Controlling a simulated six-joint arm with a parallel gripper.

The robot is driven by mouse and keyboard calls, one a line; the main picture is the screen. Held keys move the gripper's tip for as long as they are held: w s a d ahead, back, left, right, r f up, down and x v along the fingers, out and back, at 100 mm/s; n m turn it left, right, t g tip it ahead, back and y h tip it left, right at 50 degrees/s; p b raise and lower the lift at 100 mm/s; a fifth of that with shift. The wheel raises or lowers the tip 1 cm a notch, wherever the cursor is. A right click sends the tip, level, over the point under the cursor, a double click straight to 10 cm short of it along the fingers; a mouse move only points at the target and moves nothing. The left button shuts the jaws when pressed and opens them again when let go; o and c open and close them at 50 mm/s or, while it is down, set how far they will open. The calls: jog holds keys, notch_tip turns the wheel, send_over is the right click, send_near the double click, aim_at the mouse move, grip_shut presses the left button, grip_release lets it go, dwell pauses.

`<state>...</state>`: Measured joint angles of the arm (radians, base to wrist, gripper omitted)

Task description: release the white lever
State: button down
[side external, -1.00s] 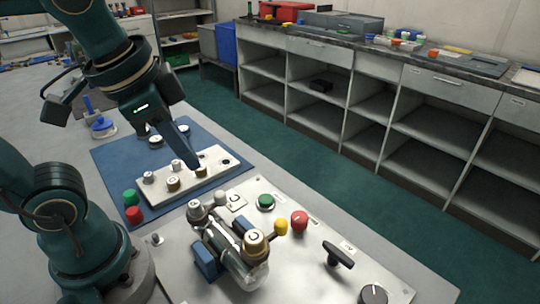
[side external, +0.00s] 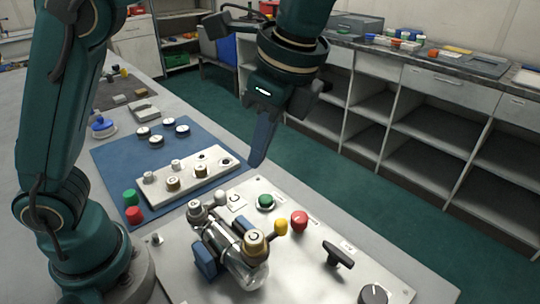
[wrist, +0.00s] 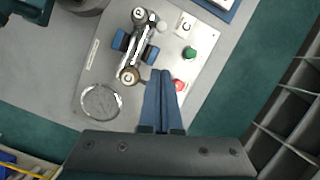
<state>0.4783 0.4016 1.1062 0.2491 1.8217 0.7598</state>
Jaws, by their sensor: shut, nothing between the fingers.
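The white lever (side external: 221,198) shows as a pale rounded knob beside the grey-capped end of the valve assembly on the metal panel (side external: 190,270). In the wrist view its pale knob (wrist: 162,27) is right of the assembly's upper end. The valve assembly (side external: 228,245) has a clear body, blue clamps and a brass cap (side external: 256,243). A yellow-knobbed lever (side external: 281,226) sticks out near the brass cap. My gripper (side external: 257,162) is shut and empty, pointing down above the panel's far edge, apart from the lever. In the wrist view its fingers (wrist: 161,75) lie together and cover part of the panel.
A green button (side external: 265,202), a red button (side external: 299,220), a black T-handle (side external: 338,254) and a dial (side external: 373,294) stand on the panel. A white block with fittings (side external: 150,190) lies on a blue mat (side external: 112,158). Green and red caps (side external: 131,205) stand left.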

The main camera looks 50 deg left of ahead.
aim_at(216, 201)
jog(key=shift+w+d+f+m+g+y, duration=0.15)
jog(key=shift+d+f+m, duration=0.15)
jog(key=shift+d+f, duration=0.3)
jog(key=shift+w+d+f+m+g+y, duration=0.15)
jog(key=shift+d+f+m, duration=0.15)
jog(key=shift+d+f, duration=0.2)
jog(key=shift+s, duration=0.1)
jog(key=x, duration=0.9)
jog(key=shift+a, duration=0.1)
jog(key=a, duration=0.2)
jog(key=shift+s+a+f, duration=0.3)
jog(key=shift+s+f, duration=0.05)
jog(key=shift+s+a, duration=0.2)
jog(key=shift+a, duration=0.5)
